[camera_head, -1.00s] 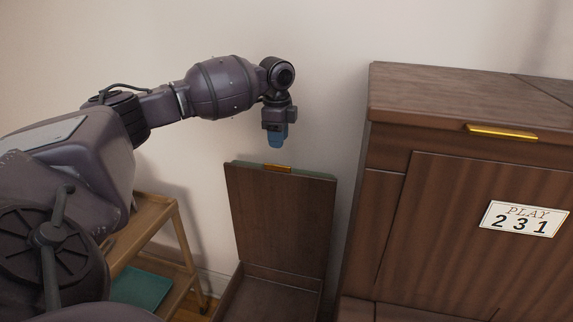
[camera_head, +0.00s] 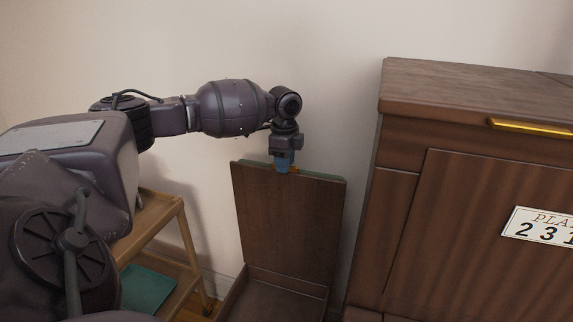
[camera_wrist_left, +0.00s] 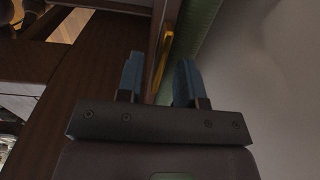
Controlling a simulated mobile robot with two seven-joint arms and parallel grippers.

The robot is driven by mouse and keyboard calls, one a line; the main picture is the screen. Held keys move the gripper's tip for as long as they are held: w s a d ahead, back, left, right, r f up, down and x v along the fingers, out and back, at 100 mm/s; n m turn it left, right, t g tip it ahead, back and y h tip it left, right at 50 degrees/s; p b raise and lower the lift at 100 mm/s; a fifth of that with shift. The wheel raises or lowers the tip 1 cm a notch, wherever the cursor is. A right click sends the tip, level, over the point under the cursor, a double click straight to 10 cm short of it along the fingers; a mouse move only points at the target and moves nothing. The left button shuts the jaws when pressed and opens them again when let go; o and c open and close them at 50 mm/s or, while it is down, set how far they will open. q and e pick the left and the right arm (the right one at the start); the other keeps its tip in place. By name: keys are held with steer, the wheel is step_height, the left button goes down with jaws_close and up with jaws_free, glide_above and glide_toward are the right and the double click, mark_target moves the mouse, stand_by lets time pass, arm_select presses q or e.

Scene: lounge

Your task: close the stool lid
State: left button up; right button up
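The stool lid (camera_head: 285,215) is a brown panel that stands upright, open, at the back of the stool box (camera_head: 275,297). A small gold tab (camera_head: 294,170) sits on its top edge, and a green layer shows on its back side. My left gripper (camera_head: 283,170) points down at the lid's top edge, beside the gold tab. In the left wrist view its two blue fingers (camera_wrist_left: 158,80) are apart, with the tab (camera_wrist_left: 161,68) and the lid's edge showing between them. I cannot tell whether they touch the lid. My right gripper is not in view.
A large brown cabinet (camera_head: 450,190) with a gold handle and a "PLAY 231" sign (camera_head: 545,228) stands to the right of the stool. A wooden shelf cart (camera_head: 155,222) with a teal item (camera_head: 148,288) stands at left. A bare wall (camera_head: 340,60) rises behind.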

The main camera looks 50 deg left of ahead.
arm_select(q)
steer(key=shift+f, duration=0.2)
jaws_close()
stand_by(0.3)
